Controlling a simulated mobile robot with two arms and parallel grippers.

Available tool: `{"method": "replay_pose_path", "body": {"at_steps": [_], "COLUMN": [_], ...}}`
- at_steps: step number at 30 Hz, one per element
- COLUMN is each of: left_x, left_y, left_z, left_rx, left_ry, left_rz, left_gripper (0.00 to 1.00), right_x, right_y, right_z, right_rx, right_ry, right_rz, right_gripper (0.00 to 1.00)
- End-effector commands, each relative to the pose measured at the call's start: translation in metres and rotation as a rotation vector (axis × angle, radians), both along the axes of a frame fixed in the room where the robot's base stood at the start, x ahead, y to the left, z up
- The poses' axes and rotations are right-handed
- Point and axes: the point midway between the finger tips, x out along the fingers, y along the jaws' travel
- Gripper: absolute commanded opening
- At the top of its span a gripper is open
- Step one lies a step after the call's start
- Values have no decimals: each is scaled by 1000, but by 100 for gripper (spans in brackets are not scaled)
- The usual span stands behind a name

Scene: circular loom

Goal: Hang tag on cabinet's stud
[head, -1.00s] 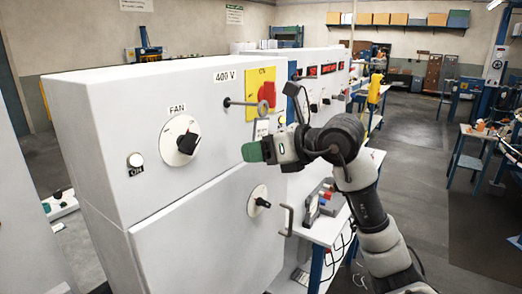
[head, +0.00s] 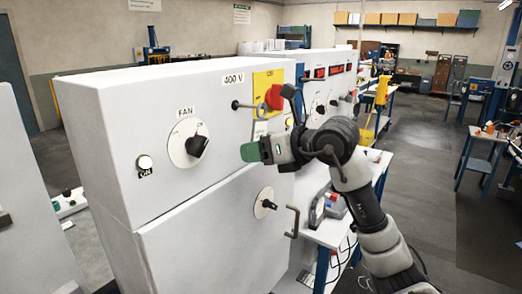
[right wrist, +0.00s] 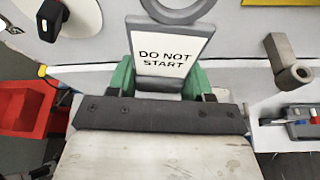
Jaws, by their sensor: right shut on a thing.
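The tag (right wrist: 163,55) is a grey-framed white plate reading "DO NOT START", with a grey ring (right wrist: 180,8) at its top, cut by the frame edge. My right gripper (right wrist: 163,82) is shut on the tag's lower end with green fingers; the gripper also shows in the head view (head: 252,152). The cabinet's stud (head: 242,105) sticks out of the white cabinet's front below the "400 V" label. In the head view, the tag's ring (head: 262,112) appears at the stud's outer end; I cannot tell whether it is around the stud. My left gripper is out of view.
The white cabinet (head: 120,120) carries a FAN dial (head: 188,142), a white ON button (head: 145,162) and a red switch (head: 274,97) on a yellow plate close beside the stud. A lower dial (head: 265,203) and a bent handle (head: 292,221) are below my right gripper.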

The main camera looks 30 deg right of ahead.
Motion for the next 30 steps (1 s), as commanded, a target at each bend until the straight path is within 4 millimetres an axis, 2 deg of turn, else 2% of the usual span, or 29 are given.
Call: {"method": "replay_pose_path", "body": {"at_steps": [30], "left_x": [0], "left_y": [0], "left_z": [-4], "left_rx": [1], "left_ry": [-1], "left_rz": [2], "left_gripper": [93], "right_x": [4], "right_y": [2], "right_z": [-5], "right_rx": [-1], "right_ry": [2], "right_rz": [0], "right_gripper": [22]}}
